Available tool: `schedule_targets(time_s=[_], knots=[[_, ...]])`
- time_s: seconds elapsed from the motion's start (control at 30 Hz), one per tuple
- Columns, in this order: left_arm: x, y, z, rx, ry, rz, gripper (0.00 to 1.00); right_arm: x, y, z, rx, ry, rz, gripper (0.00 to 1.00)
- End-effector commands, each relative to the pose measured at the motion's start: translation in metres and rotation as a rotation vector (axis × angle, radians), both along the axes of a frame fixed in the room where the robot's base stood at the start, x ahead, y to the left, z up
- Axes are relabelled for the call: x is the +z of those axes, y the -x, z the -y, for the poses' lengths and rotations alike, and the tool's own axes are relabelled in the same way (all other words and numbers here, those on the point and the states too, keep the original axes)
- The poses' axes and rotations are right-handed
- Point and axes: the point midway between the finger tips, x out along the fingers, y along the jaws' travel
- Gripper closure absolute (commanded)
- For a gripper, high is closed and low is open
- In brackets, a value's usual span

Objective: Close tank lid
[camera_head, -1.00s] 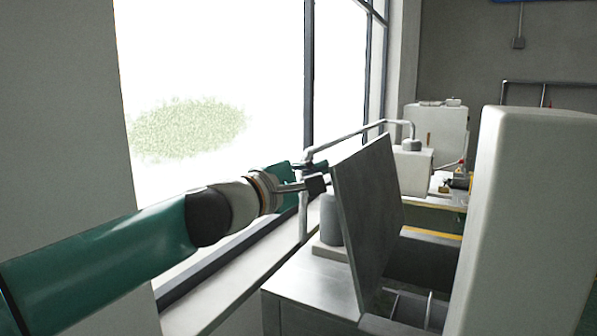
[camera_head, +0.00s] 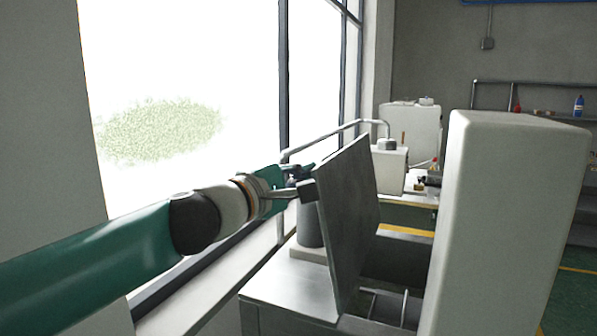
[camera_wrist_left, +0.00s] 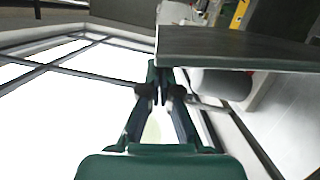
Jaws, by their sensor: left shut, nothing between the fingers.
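The tank lid (camera_head: 349,220) is a flat grey metal panel, standing steeply raised above the open tank (camera_head: 393,303). My left gripper (camera_head: 305,179) is shut and empty, behind the lid at its upper left edge. It seems close to the lid, but I cannot tell whether it touches. In the left wrist view, the shut left gripper (camera_wrist_left: 160,84) points at the lid (camera_wrist_left: 240,47), which runs across the upper right as a dark plate. My right gripper is not in view.
A tall white cabinet (camera_head: 506,220) stands right of the tank. A grey cylinder (camera_head: 309,222) stands behind the lid beside the window sill (camera_head: 207,276). A pipe (camera_head: 335,135) bends over near the lid's top. A bench with white machines (camera_head: 413,130) is farther back.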

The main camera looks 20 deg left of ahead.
Motion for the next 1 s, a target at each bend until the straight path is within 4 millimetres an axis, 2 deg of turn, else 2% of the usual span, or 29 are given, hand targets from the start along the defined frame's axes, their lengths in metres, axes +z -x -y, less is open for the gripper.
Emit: schedule_targets(time_s=[0.53, 0.87, 1.0], knots=[[0.011, 0.002, 0.057, -0.005, -0.193, 0.005, 1.0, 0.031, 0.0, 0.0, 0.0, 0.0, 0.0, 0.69], [0.01, 0.003, 0.098, -0.007, -0.333, 0.01, 1.0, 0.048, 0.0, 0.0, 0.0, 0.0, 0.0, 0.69], [0.006, 0.004, 0.116, -0.006, -0.34, 0.01, 1.0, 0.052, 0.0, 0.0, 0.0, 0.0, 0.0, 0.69]])
